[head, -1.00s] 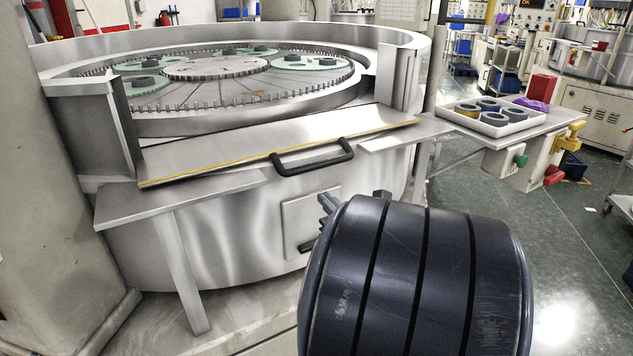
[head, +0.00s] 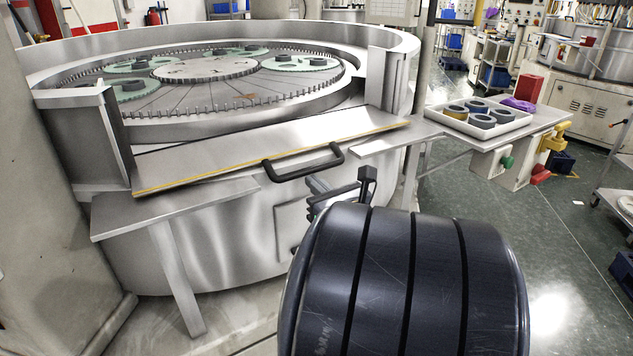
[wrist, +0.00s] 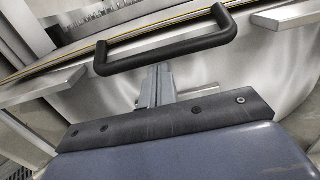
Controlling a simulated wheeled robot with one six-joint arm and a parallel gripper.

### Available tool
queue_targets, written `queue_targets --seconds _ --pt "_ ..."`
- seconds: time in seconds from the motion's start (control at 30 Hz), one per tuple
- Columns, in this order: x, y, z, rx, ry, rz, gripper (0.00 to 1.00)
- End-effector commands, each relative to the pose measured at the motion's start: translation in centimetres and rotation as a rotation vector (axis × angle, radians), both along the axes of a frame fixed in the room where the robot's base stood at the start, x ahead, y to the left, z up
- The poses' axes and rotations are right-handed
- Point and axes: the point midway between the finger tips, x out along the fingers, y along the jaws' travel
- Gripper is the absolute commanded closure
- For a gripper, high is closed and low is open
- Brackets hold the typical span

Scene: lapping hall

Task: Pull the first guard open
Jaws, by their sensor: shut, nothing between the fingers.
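The first guard (head: 235,163) is a flat grey metal panel with a yellow edge strip, lying sloped across the front opening of the round lapping machine. Its black bar handle (head: 303,166) sticks out at the front edge; it also shows across the upper part of the wrist view (wrist: 165,50). My gripper (head: 340,188) is just below and in front of the handle, apart from it as far as I can see. In the wrist view its fingers (wrist: 156,82) are together and empty, pointing up toward the handle. My dark wrist hides part of the machine's lower front.
A side table (head: 540,118) at the right holds a white tray (head: 478,124) of rings, with green and red buttons below. Flat ledges (head: 175,208) flank the guard. A geared plate (head: 205,70) lies inside the machine.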

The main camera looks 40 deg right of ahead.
Motion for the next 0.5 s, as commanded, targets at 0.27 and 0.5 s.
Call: queue_targets --seconds 0.27,0.5 --pt "-0.2 0.0 3.0 0.009 0.068 0.001 1.0" --pt "-0.3 0.0 4.3 0.018 0.127 0.0 1.0"
